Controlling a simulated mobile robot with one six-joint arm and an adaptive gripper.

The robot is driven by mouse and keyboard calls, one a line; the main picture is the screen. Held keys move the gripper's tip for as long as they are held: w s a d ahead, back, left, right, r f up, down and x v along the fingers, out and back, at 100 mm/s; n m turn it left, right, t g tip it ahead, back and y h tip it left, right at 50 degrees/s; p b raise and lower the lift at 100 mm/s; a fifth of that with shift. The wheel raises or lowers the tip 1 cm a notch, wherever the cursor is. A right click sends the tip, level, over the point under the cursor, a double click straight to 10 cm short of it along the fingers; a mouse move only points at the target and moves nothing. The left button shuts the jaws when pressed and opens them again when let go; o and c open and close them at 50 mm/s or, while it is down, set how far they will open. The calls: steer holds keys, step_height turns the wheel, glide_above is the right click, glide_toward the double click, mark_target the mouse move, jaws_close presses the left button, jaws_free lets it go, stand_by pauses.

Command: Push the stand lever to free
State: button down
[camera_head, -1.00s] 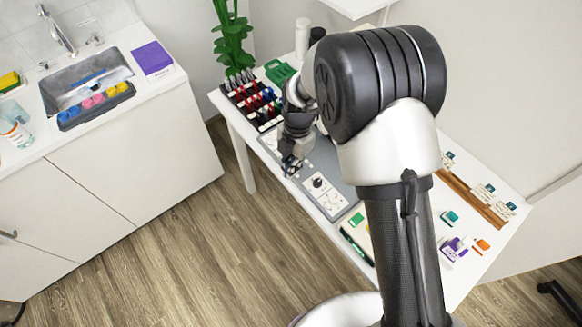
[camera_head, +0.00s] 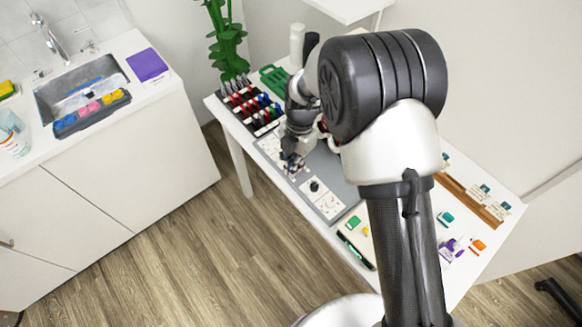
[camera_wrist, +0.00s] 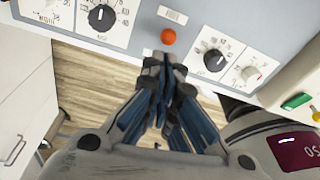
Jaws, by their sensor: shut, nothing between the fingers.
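A grey control panel (camera_head: 334,168) lies on the white table in the head view; it fills the top of the wrist view (camera_wrist: 225,15). An orange-red ball knob (camera_wrist: 168,36), which looks like the lever's end, stands out from the panel below a small white label (camera_wrist: 172,15). Its stem and the label's wording cannot be made out. My gripper (camera_wrist: 165,60) is shut and empty, its fingertips just below the knob in the picture; I cannot tell whether they touch it. In the head view my gripper (camera_head: 292,165) is over the panel's near edge, and the knob is not discernible.
Black rotary dials flank the knob, one to the left (camera_wrist: 101,17) and one to the right (camera_wrist: 214,60). A rack of coloured items (camera_head: 250,105) stands behind the panel. A green marker-like item (camera_wrist: 296,101) lies to the right. Open floor (camera_head: 200,240) is in front.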

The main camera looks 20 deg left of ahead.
steer(key=shift+s+r, duration=0.1)
steer(key=shift+r+p, duration=0.45)
steer(key=shift+r, duration=0.3)
steer(key=shift+s+a+r, duration=0.1)
steer(key=shift+a, duration=0.05)
steer(key=w+d+r+p, duration=0.2)
steer(key=w+r+p, duration=0.1)
steer(key=r, duration=0.4)
steer(key=shift+w+d+r+p, duration=0.3)
steer(key=shift+w+d+r, duration=0.05)
steer(key=shift+w, duration=0.5)
